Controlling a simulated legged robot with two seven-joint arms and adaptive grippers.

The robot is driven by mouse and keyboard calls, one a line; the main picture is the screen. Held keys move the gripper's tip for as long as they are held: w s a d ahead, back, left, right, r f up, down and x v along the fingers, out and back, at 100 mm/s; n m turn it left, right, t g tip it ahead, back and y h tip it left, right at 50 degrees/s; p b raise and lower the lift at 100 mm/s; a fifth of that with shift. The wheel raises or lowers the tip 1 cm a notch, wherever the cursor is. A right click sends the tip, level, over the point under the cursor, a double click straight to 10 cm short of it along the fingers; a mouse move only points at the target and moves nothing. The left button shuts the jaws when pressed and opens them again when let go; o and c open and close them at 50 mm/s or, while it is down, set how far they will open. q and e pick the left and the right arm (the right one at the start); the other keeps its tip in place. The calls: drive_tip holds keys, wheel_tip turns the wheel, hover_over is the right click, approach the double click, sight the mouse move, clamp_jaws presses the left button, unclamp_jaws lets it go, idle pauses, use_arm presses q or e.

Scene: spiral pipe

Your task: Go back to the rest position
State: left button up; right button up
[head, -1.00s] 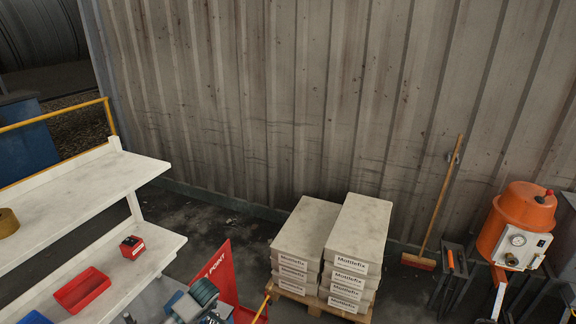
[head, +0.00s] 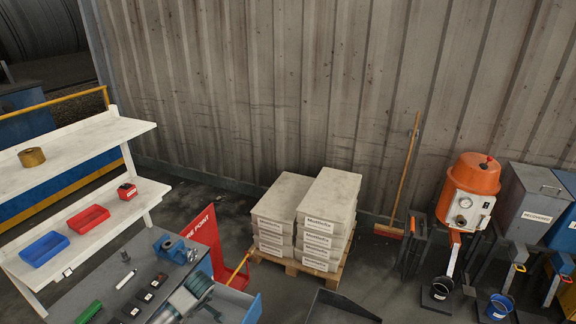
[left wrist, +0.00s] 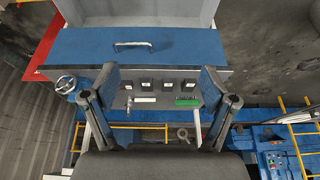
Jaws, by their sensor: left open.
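My left gripper (left wrist: 160,88) shows in the left wrist view, its two fingers spread wide with nothing held between them. Behind the gap lies a grey bench top with several small black boxes (left wrist: 143,84), a green piece (left wrist: 187,101) and a pale marker-like stick (left wrist: 145,99). A blue drawer front (left wrist: 190,48) with a metal handle is above them. I cannot tell how far the fingers are from the bench.
The workbench (head: 75,298) carries a blue vise (head: 172,246). A white shelf (head: 95,150) holds red and blue bins. A pallet (head: 318,276) of stacked boxes, a broom (head: 405,175) and an orange machine (head: 472,178) stand along the metal wall. Dark floor lies between bench and pallet.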

use_arm(q)
drive_tip(key=s+d+f+n+t+h+b, duration=0.15)
drive_tip(key=s+d+f+n+h, duration=0.25)
drive_tip(key=d+f+n+h, duration=0.6)
drive_tip(key=s+d+f+n+t+h+b, duration=0.1)
drive_tip(key=s+d+f+n+t+h, duration=0.4)
drive_tip(key=d+f+n, duration=0.85)
drive_tip(key=s+a+f+n+y, duration=0.4)
drive_tip(key=s+a+f+n, duration=0.3)
drive_tip(key=f+n, duration=0.4)
drive_tip(key=s+a+f+n+y, duration=0.4)
drive_tip(key=s+a+f+n, duration=0.2)
drive_tip(key=s+f+n, duration=0.4)
drive_tip(key=s+a+f+n+g+y, duration=0.1)
drive_tip(key=s+f+n+g, duration=0.2)
drive_tip(key=s, duration=1.1)
drive_tip(key=s+a+f+n+g+y+b, duration=0.1)
drive_tip(key=s+f+n+g, duration=0.3)
drive_tip(key=s, duration=1)
wheel_tip(320, 180, down, 3)
drive_tip(key=n+y, duration=0.1)
drive_tip(key=n, duration=0.4)
drive_tip(key=shift+f, duration=0.2)
use_arm(e)
drive_tip(key=f, duration=0.1)
drive_tip(key=d+f, duration=0.1)
drive_tip(key=s+f, duration=0.1)
drive_tip(key=shift+d+f, duration=0.3)
drive_tip(key=shift+f, duration=0.1)
